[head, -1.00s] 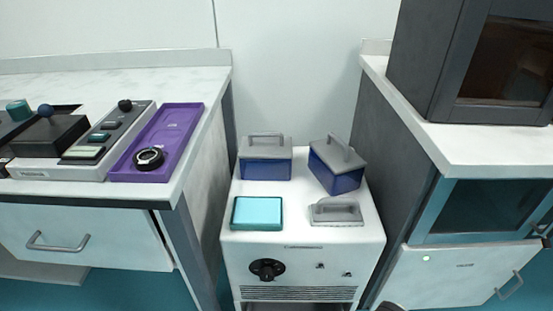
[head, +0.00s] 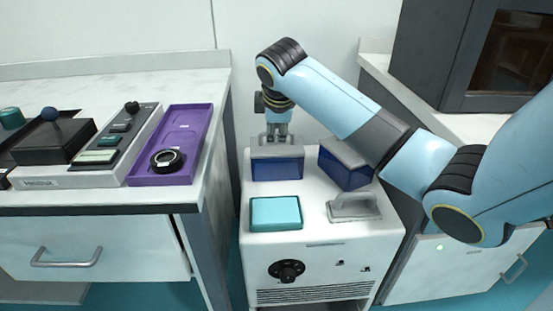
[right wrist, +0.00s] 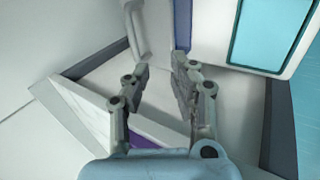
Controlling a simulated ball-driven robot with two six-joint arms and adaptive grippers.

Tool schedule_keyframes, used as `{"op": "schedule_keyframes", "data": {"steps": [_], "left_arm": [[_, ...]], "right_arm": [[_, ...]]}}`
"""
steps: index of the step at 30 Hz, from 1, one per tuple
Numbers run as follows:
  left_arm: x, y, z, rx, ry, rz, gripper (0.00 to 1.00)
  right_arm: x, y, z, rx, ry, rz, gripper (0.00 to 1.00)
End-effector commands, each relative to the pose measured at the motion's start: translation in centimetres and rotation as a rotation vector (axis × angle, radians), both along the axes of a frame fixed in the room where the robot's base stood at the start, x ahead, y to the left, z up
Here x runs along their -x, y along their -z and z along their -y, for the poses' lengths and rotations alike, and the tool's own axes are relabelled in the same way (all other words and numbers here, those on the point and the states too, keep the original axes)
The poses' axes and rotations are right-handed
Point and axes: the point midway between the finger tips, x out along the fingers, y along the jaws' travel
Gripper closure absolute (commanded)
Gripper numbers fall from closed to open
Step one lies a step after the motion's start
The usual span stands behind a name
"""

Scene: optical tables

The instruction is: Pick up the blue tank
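Two blue tanks with grey handled lids stand on the white machine. The left blue tank (head: 277,170) is upright at the back left; the right blue tank (head: 343,172) is turned at an angle and partly hidden behind my right forearm. My right gripper (head: 277,136) points down at the left tank's lid, close to its handle; contact cannot be told. In the right wrist view, the right gripper (right wrist: 160,72) has its fingers apart with nothing visibly held. A blue strip (right wrist: 182,22), seemingly a tank side, lies ahead of the fingers. My left gripper is not in view.
The white machine (head: 325,245) also carries a teal box (head: 275,213) and a loose grey lid (head: 354,206) in front. The left bench holds a purple tray (head: 190,125) with a black ring (head: 167,160). A dark cabinet (head: 465,60) stands at the right.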

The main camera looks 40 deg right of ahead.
Motion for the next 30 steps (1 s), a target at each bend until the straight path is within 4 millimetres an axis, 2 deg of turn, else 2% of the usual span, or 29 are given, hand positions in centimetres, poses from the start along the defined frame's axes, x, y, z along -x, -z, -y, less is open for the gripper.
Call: {"op": "schedule_keyframes", "data": {"steps": [2,5,12,17,24,30], "left_arm": [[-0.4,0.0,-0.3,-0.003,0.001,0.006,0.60],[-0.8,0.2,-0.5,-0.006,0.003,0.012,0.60],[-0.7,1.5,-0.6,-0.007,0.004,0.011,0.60],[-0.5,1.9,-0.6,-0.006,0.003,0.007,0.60],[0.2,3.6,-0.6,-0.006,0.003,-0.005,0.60],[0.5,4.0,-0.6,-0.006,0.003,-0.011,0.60]], "right_arm": [[-1.6,-1.1,1.3,0.029,-0.019,0.000,0.76],[-2.7,-1.2,2.4,0.048,-0.034,-0.007,0.76],[-4.5,2.1,4.0,0.052,-0.040,-0.009,0.76],[-5.0,3.1,4.4,0.052,-0.039,-0.007,0.76],[-6.3,6.2,5.9,0.052,-0.038,-0.010,0.76],[-7.0,7.3,6.4,0.052,-0.039,-0.008,0.76]]}}
